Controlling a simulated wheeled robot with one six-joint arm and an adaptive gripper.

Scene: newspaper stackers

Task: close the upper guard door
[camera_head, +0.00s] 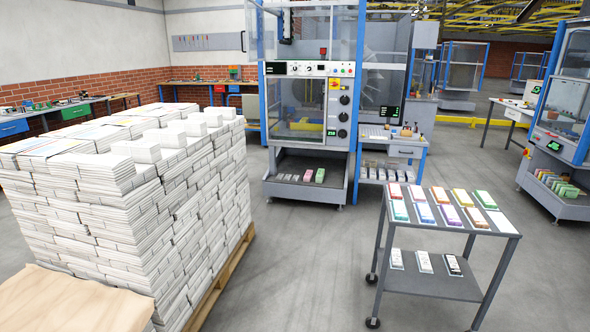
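The machine (308,68) with blue corner posts stands at the back centre, facing me. Its upper bay, above the control panel, shows a grey interior. A narrow clear panel (253,32) with a dark handle (243,41) on its outer edge stands out at the upper left of this bay. It looks like the upper guard door swung open to the left, seen at a steep angle. The top of the machine is cut off by the picture edge. A lower clear window (300,103) sits below the control panel. My gripper is not in view.
A tall pallet stack of newspapers (150,205) fills the left, with a tan board (65,300) in front. A grey cart (440,280) with coloured bundles stands at right. Clear floor (300,255) lies between them, leading to the machine. Another machine (570,110) is at far right.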

